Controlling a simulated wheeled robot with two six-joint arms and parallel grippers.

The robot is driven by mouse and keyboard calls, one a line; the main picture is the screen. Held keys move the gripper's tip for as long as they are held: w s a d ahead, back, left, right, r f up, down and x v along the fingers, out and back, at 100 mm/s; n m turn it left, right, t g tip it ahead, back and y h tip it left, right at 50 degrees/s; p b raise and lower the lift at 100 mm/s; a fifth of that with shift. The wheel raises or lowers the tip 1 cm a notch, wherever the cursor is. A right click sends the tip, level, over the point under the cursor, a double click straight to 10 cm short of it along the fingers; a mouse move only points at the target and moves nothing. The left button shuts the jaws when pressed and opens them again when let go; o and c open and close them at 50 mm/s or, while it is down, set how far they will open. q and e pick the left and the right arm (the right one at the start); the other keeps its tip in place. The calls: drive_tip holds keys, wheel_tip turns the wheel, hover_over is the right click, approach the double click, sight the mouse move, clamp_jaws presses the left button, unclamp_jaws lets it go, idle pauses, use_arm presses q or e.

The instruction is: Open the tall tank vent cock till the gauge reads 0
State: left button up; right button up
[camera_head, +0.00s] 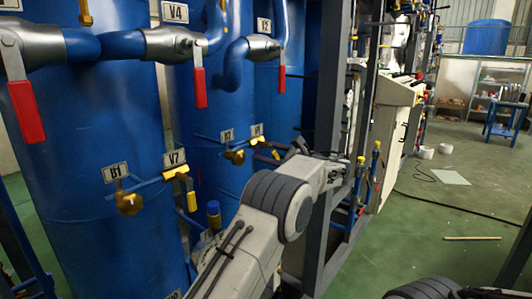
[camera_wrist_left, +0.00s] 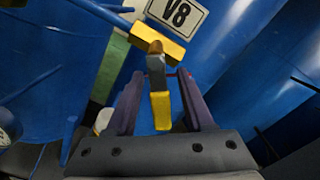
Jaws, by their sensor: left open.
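In the left wrist view a brass-yellow cock (camera_wrist_left: 157,42) sits on a blue pipe just below a V8 label (camera_wrist_left: 176,14). Its yellow handle (camera_wrist_left: 160,112) hangs straight down. My left gripper (camera_wrist_left: 157,92) is open, with one finger on each side of the handle. I see gaps at both sides, so it does not grip the handle. In the head view the left arm reaches toward the blue tanks and mostly hides its own gripper. Another yellow cock (camera_head: 178,172) shows by the V7 label. I see no readable gauge. My right gripper is not in view.
Blue tanks (camera_head: 95,110) fill the left. Red-handled valves (camera_head: 26,110) hang from the upper pipes. A brass fitting (camera_head: 128,202) sits under the B1 label. Open green floor (camera_head: 440,215) lies at the right.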

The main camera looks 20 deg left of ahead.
use_arm(q)
drive_tip(key=v, duration=1)
drive_tip(key=shift+d, duration=0.2)
drive_tip(key=shift+s, duration=0.1)
